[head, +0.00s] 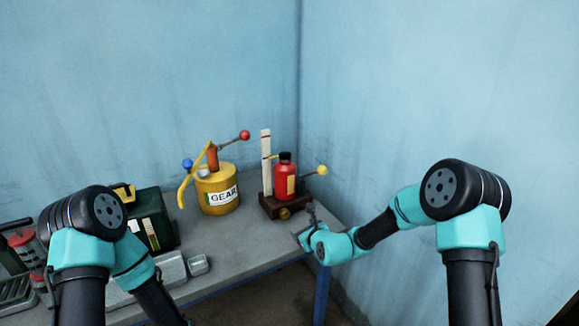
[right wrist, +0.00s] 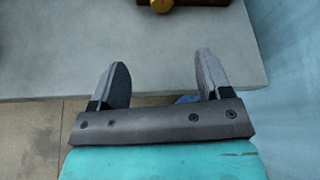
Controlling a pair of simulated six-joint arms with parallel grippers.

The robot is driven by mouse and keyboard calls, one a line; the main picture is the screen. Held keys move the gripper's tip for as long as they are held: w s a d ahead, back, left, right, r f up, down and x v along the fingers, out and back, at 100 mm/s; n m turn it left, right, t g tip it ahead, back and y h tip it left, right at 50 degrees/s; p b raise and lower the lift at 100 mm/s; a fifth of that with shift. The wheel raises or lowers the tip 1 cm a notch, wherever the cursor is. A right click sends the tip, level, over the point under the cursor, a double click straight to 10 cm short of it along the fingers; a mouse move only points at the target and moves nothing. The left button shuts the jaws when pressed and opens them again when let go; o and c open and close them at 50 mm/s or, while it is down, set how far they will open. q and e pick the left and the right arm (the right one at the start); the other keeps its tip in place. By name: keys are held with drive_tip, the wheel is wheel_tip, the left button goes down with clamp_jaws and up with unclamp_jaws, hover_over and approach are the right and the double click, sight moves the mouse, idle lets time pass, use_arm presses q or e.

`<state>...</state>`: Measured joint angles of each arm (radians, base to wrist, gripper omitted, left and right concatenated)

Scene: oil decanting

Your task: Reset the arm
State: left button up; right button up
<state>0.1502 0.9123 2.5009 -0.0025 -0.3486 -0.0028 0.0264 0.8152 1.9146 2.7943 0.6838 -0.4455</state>
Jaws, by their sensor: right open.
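My right gripper (right wrist: 160,84) is open and empty in the right wrist view, with bare grey bench top between and beyond its fingers. In the head view my right gripper (head: 309,222) is small, at the bench's right front corner, just in front of the brown stand. My left arm comes in at the lower left of the head view, and its gripper is not in view.
A red bottle (head: 285,183) sits on a brown stand (head: 284,208) with a yellow-knobbed lever. A yellow GEAR can (head: 218,191) with a pump handle stands left of it. A dark green box (head: 152,217) is further left. The bench (head: 235,248) is clear in front of the can.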

drive_tip(key=s+f+n+g+y, duration=0.1)
drive_tip(key=s+f+n+g, duration=0.5)
drive_tip(key=s, duration=0.5)
drive_tip(key=s+f+n+g+y, duration=0.1)
drive_tip(key=s+f+n+g, duration=0.25)
drive_tip(key=s+f, duration=0.6)
drive_tip(key=s+d+f+n+g+h, duration=0.1)
drive_tip(key=s+d+f+n, duration=0.2)
drive_tip(key=s+d+n, duration=0.4)
drive_tip(key=s+d+f+n+g+h, duration=0.1)
drive_tip(key=s+d+f+n+h, duration=0.1)
drive_tip(key=s+d+f+n, duration=0.2)
drive_tip(key=shift+s+d+n, duration=1.45)
drive_tip(key=shift+s+n, duration=0.4)
drive_tip(key=shift+n, duration=1.5)
